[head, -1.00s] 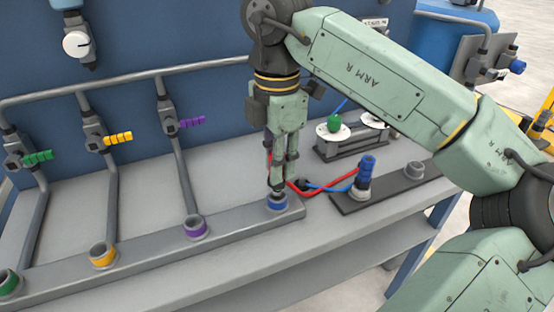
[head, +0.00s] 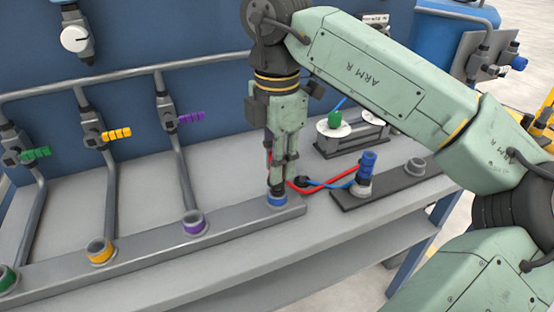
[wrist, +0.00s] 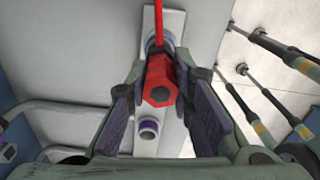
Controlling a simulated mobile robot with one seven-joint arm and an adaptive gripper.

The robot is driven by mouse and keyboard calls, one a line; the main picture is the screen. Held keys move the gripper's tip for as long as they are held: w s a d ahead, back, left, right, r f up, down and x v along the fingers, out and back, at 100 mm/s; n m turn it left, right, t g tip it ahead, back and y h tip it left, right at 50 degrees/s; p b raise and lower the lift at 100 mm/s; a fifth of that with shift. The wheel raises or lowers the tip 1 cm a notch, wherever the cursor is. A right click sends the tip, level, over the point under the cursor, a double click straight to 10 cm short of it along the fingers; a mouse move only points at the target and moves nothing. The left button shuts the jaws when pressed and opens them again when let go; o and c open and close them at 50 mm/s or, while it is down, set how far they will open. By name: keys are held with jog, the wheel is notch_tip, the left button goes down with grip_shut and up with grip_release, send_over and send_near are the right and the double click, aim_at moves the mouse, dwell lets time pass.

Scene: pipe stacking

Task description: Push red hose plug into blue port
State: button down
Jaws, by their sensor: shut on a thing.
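My gripper (head: 278,182) points down over the blue port (head: 277,201) at the right end of the grey rail. Its fingers are shut on the red hose plug (wrist: 160,82), seen between the two pads in the wrist view. In the head view the fingers hide most of the plug. Its lower end meets the blue port's opening; I cannot tell how deep it sits. The red hose (wrist: 158,22) runs up out of the plug in the wrist view. The blue port is mostly hidden behind the plug there.
Purple (head: 194,223), yellow (head: 100,251) and green (head: 6,279) ports sit along the rail to the left. A blue plug (head: 368,163) stands upright in a socket on a dark plate, beside an empty grey socket (head: 416,167). A blue hose (head: 330,185) lies near my gripper.

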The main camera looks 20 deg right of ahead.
jog(key=shift+f+b, duration=0.85)
jog(key=shift+f, duration=0.15)
jog(key=shift+r, duration=0.1)
jog(key=c, duration=1.3)
grip_release()
jog(key=shift+c, duration=0.2)
